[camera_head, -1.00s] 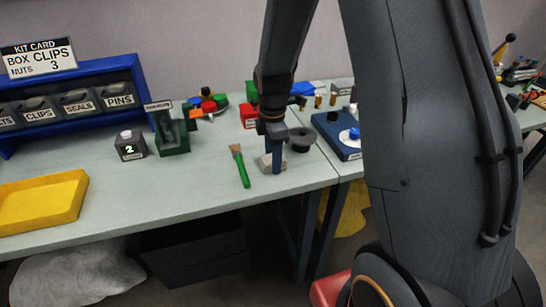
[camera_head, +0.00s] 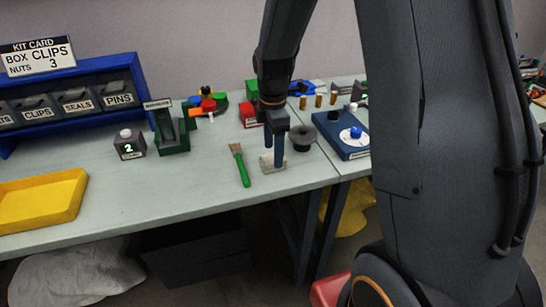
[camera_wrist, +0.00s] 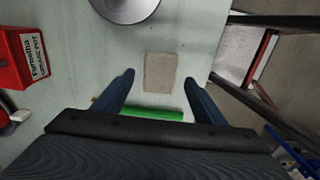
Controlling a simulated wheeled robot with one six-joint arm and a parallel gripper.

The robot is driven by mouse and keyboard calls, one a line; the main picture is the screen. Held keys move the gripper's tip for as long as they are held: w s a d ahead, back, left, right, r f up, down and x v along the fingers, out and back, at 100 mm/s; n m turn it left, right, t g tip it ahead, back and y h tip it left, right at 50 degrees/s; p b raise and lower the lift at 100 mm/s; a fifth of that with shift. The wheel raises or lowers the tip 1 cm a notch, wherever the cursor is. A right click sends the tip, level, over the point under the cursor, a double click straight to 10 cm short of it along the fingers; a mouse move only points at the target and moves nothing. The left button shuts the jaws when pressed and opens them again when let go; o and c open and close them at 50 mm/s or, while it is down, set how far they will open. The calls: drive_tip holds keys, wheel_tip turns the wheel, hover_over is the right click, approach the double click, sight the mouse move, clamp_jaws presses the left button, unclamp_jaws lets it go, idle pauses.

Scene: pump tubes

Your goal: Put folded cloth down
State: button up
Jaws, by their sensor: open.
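The folded cloth (camera_head: 267,166) is a small beige-grey block lying on the bench top near its front edge. In the wrist view the cloth (camera_wrist: 160,72) lies flat on the table, ahead of and between the two fingertips. My gripper (camera_head: 276,165) is at the cloth in the head view, with a blue finger beside it. In the wrist view my gripper (camera_wrist: 158,77) has its fingers spread wide, with a clear gap on both sides of the cloth. Part of the cloth is hidden by the finger in the head view.
A green-handled brush (camera_head: 241,166) lies left of the cloth. A dark round spool-like part (camera_head: 302,139) stands behind it to the right. A blue board (camera_head: 345,140) sits farther right. A red box (camera_wrist: 23,58) stands at left in the wrist view. The bench edge is close.

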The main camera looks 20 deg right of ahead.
wheel_tip(320, 180, up, 8)
drive_tip(key=b, duration=0.1)
drive_tip(key=s+f+m, duration=0.2)
drive_tip(key=s+m, duration=0.6)
drive_tip(key=m, duration=0.1)
drive_tip(key=s+f+m, duration=0.3)
drive_tip(key=s+m, duration=0.6)
drive_tip(key=shift+s+f+t+b, duration=0.15)
drive_tip(key=shift+f+t+b, duration=0.15)
drive_tip(key=shift+t, duration=0.1)
